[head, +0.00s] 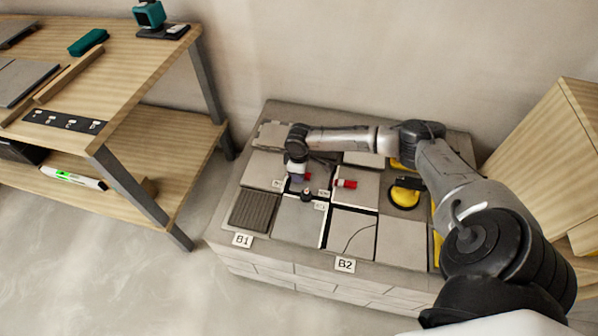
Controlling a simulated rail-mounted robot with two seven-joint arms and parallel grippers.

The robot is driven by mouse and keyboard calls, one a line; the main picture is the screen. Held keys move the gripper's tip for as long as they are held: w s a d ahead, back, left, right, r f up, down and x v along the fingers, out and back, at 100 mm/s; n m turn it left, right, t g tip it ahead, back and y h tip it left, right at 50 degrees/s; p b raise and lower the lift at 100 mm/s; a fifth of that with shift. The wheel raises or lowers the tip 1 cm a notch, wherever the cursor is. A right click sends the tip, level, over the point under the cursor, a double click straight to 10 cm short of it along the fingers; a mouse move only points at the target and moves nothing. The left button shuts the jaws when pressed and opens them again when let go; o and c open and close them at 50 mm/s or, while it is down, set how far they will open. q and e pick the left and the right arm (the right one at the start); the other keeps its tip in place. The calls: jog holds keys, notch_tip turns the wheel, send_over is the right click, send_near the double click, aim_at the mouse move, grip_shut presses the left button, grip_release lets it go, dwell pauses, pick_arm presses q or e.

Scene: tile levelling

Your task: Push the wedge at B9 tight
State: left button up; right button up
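The tiled block (235,215) stands against the wall, with signs B1 (242,240) and B2 (345,265) on its front edge. I see no readable B9; the smaller white tags (321,206) are too small to read. A red wedge (346,184) lies on a tile right of my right gripper. Another small red piece (307,177) shows right beside the gripper, partly hidden. A dark knob with a red top (306,194) stands at a tile joint just in front. My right gripper (298,183) points down over the tiles; its fingers are hidden. My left gripper is not in view.
A yellow-and-black suction lifter (405,192) sits on the right tiles, near my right arm. A wooden workbench (130,60) at the left carries tiles and tools, with a level (80,180) on its lower shelf. A wooden cabinet (545,140) stands right.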

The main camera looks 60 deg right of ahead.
jog(key=shift+o, duration=1)
notch_tip(320, 180, up, 14)
jog(key=p, duration=0.8)
jog(key=shift+f, duration=0.1)
